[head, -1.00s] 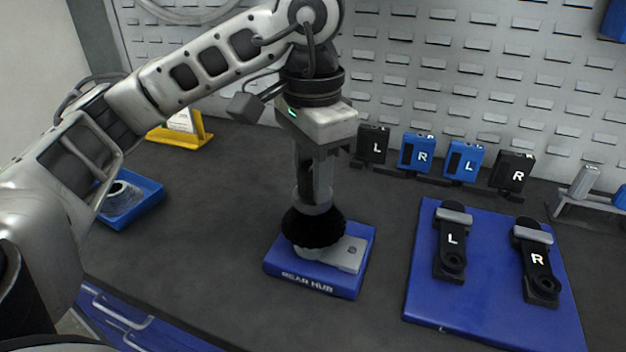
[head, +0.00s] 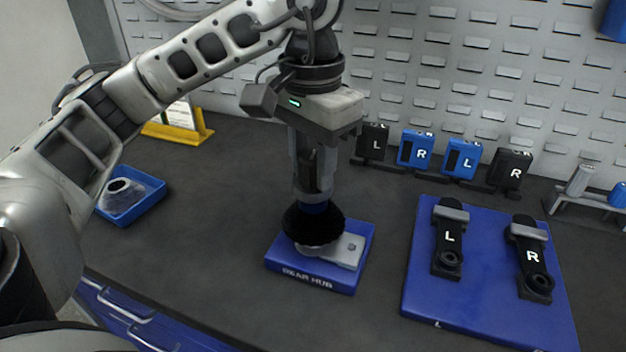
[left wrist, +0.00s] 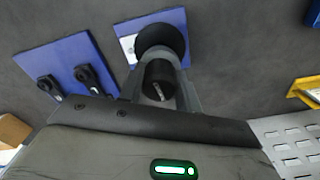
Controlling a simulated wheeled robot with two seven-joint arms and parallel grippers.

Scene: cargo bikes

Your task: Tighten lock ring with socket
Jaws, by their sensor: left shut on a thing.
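The blue REAR HUB stand (head: 300,279) sits on the dark bench. A black toothed disc (head: 300,222) is on it, beside a flat grey metal part (head: 345,250). The socket's lower end meets the middle of the disc. In the left wrist view the fingers hold the socket's dark round top (left wrist: 160,82) over the disc (left wrist: 160,40). The lock ring is hidden under the socket. My right gripper is out of view.
A blue board (head: 485,275) with L and R crank arms lies to the right. Black and blue L and R blocks (head: 415,150) stand at the back. A blue tray (head: 135,207) and a yellow sign holder (head: 180,128) are at left.

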